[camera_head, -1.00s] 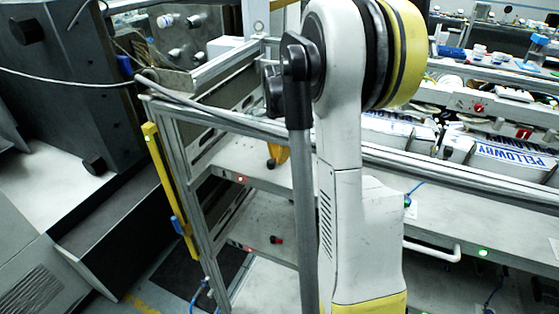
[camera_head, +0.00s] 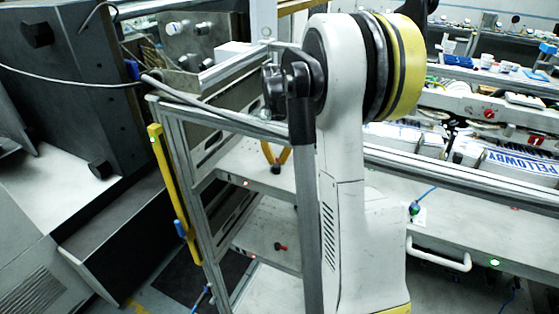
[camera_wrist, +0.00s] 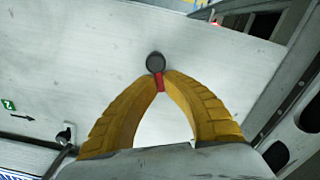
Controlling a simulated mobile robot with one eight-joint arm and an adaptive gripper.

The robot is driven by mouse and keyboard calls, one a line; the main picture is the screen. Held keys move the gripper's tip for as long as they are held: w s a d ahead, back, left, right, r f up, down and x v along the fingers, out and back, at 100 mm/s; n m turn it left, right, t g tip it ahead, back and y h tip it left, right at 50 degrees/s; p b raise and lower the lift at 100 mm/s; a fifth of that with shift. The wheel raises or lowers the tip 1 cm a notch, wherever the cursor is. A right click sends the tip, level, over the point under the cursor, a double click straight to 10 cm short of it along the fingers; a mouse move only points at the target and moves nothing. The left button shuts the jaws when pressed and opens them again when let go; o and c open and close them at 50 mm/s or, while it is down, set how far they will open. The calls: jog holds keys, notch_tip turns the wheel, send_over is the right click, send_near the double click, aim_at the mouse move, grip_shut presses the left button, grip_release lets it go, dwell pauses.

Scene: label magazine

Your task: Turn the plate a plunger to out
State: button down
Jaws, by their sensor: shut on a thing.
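In the wrist view my gripper (camera_wrist: 160,80) has its two yellow fingers brought together at their tips. They are shut on a plunger with a round dark grey knob (camera_wrist: 155,62) and a red stem (camera_wrist: 160,82), in front of a pale plate (camera_wrist: 80,60). In the head view my gripper's yellow fingers (camera_head: 267,155) show partly behind my arm, by the upper plate of the metal frame.
Another red and black plunger (camera_head: 280,247) sits on the lower plate. A yellow bar (camera_head: 172,190) stands at the frame's left. The wrist view shows a green label (camera_wrist: 8,104) with a black arrow, and a dark knob (camera_wrist: 65,135). A metal rail runs at the right.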

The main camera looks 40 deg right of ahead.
jog(key=n, duration=0.3)
jog(key=shift+w+a+n, duration=0.25)
jog(key=shift+a+n, duration=0.05)
jog(key=shift+a, duration=0.1)
jog(key=shift+w+a+n+b, duration=0.1)
jog(key=shift+a+n+b, duration=0.1)
jog(key=shift+n, duration=0.75)
jog(key=shift+w+a+n+b, duration=0.1)
jog(key=shift+a+n, duration=0.1)
jog(key=shift+n, duration=0.75)
jog(key=c, duration=1.5)
grip_release()
notch_tip(320, 180, up, 12)
